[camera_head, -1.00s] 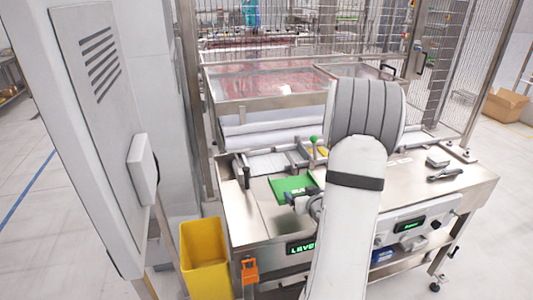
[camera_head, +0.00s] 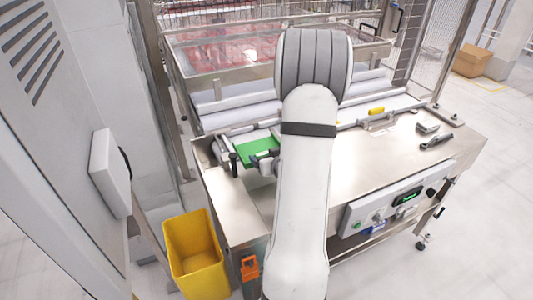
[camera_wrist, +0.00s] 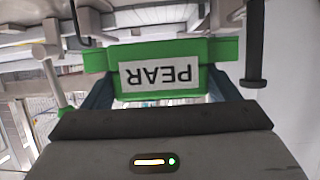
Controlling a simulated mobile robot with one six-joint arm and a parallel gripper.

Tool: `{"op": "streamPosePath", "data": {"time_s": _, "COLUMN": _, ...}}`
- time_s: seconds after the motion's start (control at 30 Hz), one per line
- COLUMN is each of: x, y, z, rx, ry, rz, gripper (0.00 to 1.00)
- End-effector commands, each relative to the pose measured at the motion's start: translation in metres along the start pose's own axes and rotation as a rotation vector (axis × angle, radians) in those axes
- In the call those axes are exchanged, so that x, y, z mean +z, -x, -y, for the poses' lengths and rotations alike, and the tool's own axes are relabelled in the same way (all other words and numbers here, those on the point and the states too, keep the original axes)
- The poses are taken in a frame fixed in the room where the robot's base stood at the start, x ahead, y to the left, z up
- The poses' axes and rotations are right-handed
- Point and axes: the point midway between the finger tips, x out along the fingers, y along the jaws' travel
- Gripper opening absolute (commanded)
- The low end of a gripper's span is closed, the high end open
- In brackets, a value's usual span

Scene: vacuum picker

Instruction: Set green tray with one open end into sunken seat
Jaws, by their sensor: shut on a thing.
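The green tray (camera_head: 258,151) is at the back left of the steel worktable, partly hidden by my arm. In the wrist view the tray (camera_wrist: 222,50) fills the top middle, with a white label reading PEAR upside down. My gripper (camera_wrist: 160,85) is shut on the tray, one dark finger at each side of the label. In the head view my gripper (camera_head: 270,163) is mostly behind my arm. The sunken seat is not clearly visible; the tray is over or near the fixture at the table's back edge. I cannot tell whether it touches the fixture.
A black upright handle (camera_head: 234,164) stands close left of the tray; a dark post (camera_wrist: 255,50) shows at the right in the wrist view. A yellow-handled bar (camera_head: 376,111) and loose tools (camera_head: 436,141) lie right. A yellow bin (camera_head: 195,255) stands front left. The table's front left is clear.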

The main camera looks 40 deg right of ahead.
Motion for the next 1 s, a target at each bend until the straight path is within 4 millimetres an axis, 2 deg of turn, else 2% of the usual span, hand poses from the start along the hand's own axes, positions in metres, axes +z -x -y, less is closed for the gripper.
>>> {"op": "streamPosePath", "data": {"time_s": 0.1, "x": 0.014, "y": -0.006, "z": 0.001, "rx": -0.003, "ry": 0.0, "rz": 0.0, "gripper": 0.56}}
{"op": "streamPosePath", "data": {"time_s": 0.43, "x": 0.043, "y": -0.019, "z": 0.003, "rx": -0.005, "ry": 0.003, "rz": -0.001, "gripper": 0.56}}
{"op": "streamPosePath", "data": {"time_s": 1.0, "x": 0.046, "y": -0.021, "z": 0.004, "rx": -0.007, "ry": 0.003, "rz": -0.001, "gripper": 0.56}}
